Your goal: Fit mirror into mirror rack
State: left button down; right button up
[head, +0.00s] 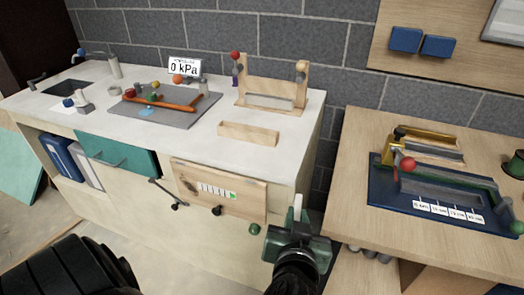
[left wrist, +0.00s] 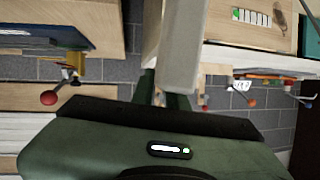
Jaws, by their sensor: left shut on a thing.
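My left gripper (head: 297,224) is green and shut on a thin pale slab (head: 298,206), seen almost edge-on, which I take to be the mirror. In the left wrist view the slab (left wrist: 182,55) rises from between the fingers; its reflecting face cannot be made out. It is held in front of the counter's right end, apart from both worktops. No rack is clearly labelled. A low wooden holder (head: 248,133) lies at the counter's front, and a wooden two-post frame (head: 272,85) stands behind it. I cannot tell which is the mirror rack. My right gripper is not in view.
A blue-based fixture (head: 388,198) with a red knob is on the right wooden table (head: 350,140). A grey board (head: 190,115) with several small parts lies on the white counter (head: 212,146). A gap separates counter and table. Handles and knobs stick out below the counter.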

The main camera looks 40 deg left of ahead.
aim_at(247, 136)
jog(key=i+u, duration=0.1)
jog(key=u, duration=1.3)
jog(key=i+l+u, duration=0.2)
jog(key=i+l, duration=0.35)
jog(key=k+l+z, duration=0.25)
jog(key=l, duration=0.25)
